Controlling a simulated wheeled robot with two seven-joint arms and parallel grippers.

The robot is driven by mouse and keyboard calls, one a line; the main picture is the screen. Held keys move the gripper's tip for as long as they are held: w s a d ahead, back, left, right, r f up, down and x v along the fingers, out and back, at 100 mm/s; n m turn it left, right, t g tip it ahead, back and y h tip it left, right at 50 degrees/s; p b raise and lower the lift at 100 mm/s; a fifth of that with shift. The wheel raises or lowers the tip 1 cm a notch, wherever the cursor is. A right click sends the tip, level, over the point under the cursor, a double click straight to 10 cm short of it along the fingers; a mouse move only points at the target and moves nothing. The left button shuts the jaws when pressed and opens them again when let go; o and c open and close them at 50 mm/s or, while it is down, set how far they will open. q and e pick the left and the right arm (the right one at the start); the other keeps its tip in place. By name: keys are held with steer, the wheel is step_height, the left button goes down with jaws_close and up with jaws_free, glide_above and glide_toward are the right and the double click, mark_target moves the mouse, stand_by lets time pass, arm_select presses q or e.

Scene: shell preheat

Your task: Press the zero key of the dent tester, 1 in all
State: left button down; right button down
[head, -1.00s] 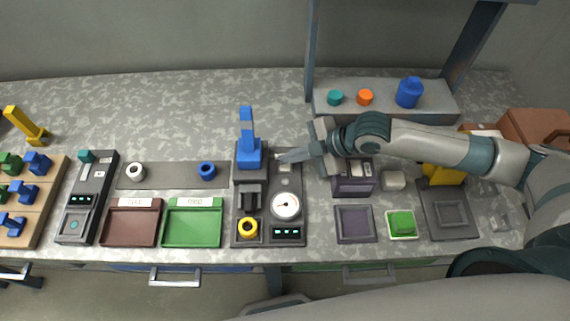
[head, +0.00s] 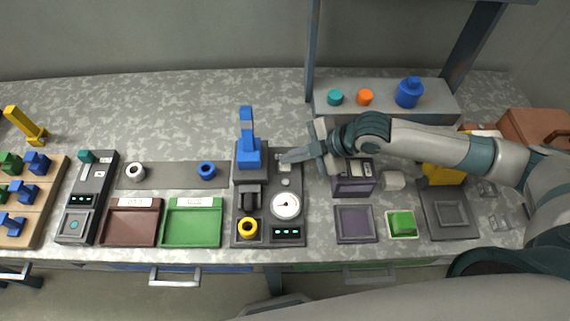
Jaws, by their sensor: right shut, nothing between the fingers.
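The dent tester (head: 267,241) is a dark grey unit near the middle of the bench, with a blue lever (head: 249,154), a white round dial (head: 286,205) and a lit display (head: 287,232). A yellow ring (head: 248,228) sits at its front left. A small round grey key (head: 286,182) lies above the dial, below a pale plate (head: 284,168); I cannot read which is the zero key. My left gripper is out of view.
Left of the tester are a green tray (head: 193,240), a brown tray (head: 131,239) and a grey strip with a white ring (head: 135,171) and a blue ring (head: 207,170). A purple-grey box (head: 354,187) stands to the right, under my right arm.

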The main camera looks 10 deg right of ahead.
mark_target(290, 167)
steer(key=shift+f, duration=0.9)
stand_by(1.0)
steer(key=shift+r, duration=0.1)
steer(key=shift+r+p, duration=0.8)
step_height(290, 167, up, 5)
steer(key=p, duration=0.4)
steer(key=shift+p, duration=0.3)
steer(key=shift+s, duration=0.1)
stand_by(1.1)
